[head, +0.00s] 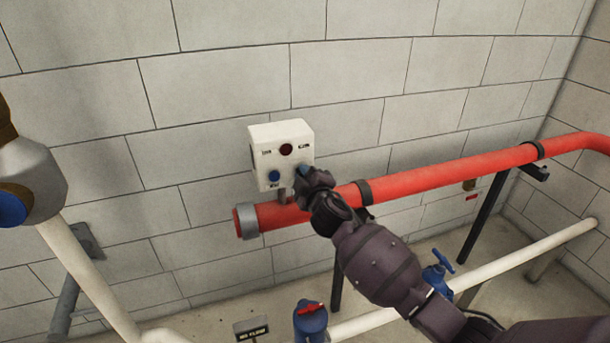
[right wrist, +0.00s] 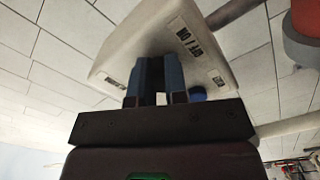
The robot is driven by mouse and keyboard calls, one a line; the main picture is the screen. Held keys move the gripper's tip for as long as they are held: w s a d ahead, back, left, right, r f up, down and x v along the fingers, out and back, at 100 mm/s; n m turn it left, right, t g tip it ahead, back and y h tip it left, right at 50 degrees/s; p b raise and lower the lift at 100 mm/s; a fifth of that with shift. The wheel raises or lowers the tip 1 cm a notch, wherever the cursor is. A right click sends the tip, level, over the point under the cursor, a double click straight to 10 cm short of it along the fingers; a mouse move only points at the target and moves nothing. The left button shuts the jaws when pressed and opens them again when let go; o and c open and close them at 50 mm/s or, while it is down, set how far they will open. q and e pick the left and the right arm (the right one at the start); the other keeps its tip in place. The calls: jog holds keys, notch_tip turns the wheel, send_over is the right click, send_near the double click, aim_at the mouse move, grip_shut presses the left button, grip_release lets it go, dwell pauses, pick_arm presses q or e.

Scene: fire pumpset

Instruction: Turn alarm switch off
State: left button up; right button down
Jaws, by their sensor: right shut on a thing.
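The white alarm box (head: 268,138) is on the block wall, above the left end of the red pipe. Its front has a dark red round light (head: 286,149), a blue round knob (head: 274,176) and small labels. My right gripper (head: 304,172) is at the lower right of the box front. In the right wrist view its two fingers (right wrist: 155,78) reach the box face (right wrist: 150,45) beside the ON/OFF label (right wrist: 190,40). They are shut on the alarm switch, which they hide. The blue knob also shows at the right finger (right wrist: 197,94). My left gripper is out of view.
A thick red pipe (head: 445,176) runs along the wall just below the box, close to my right wrist. White pipes (head: 525,252) and blue valves (head: 437,276) lie lower. A large grey and blue fitting (head: 30,185) is at the left edge.

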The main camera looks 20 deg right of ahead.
jog(key=shift+m, duration=0.3)
jog(key=m, duration=0.5)
jog(key=shift+a, duration=0.1)
jog(key=m+p, duration=0.1)
jog(key=m, duration=0.5)
jog(key=shift+f+p, duration=0.1)
jog(key=shift+p, duration=0.25)
jog(key=shift+m, duration=0.3)
jog(key=c, duration=1.2)
grip_release()
jog(key=shift+o, duration=0.2)
